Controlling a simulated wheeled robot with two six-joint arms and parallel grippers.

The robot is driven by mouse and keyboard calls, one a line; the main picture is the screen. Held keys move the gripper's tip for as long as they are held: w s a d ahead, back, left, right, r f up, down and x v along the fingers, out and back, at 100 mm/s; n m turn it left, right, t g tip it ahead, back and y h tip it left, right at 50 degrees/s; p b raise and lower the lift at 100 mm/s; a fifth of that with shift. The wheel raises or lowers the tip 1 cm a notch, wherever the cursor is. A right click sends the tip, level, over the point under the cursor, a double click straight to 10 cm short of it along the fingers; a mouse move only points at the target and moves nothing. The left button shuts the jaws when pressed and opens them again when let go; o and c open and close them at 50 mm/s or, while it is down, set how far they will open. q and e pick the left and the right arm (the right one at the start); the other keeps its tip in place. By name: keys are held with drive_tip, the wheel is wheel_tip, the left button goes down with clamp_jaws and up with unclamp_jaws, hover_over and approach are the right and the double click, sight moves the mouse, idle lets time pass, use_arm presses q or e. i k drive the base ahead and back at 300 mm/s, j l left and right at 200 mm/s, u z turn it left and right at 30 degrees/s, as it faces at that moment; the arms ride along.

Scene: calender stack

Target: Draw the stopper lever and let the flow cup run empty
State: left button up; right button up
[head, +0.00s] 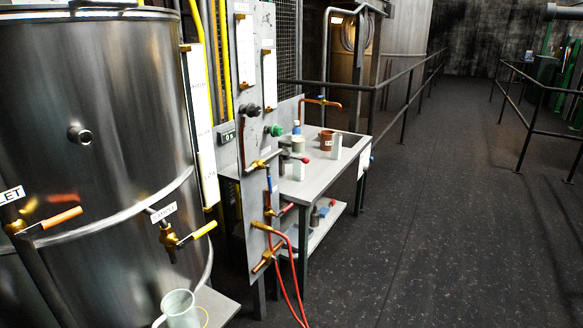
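Neither of my grippers shows in the head view. A grey bench (318,172) stands right of the steel tank. On it is a small dark stand with a red-tipped part (301,158); I cannot tell whether this is the stopper lever. Nearby are a brown cup (327,141), a white cylinder (336,148) and a grey-green container (298,144). Which of these, if any, is the flow cup is not clear. Any liquid in them is too small to see.
The steel tank (95,110) fills the left, with an orange-handled valve (48,220) and a yellow-handled valve (190,235). A pale jug (180,310) stands below. A valve panel (255,215) with red hoses (288,275) stands before the bench. The floor (440,220) right is clear.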

sight(305, 160)
drive_tip(key=i+l+u, duration=0.25)
drive_tip(key=i, duration=0.15)
drive_tip(key=i+l+u, duration=0.25)
drive_tip(key=i+u, duration=0.15)
drive_tip(key=i+l+u, duration=0.3)
drive_tip(key=u, duration=0.15)
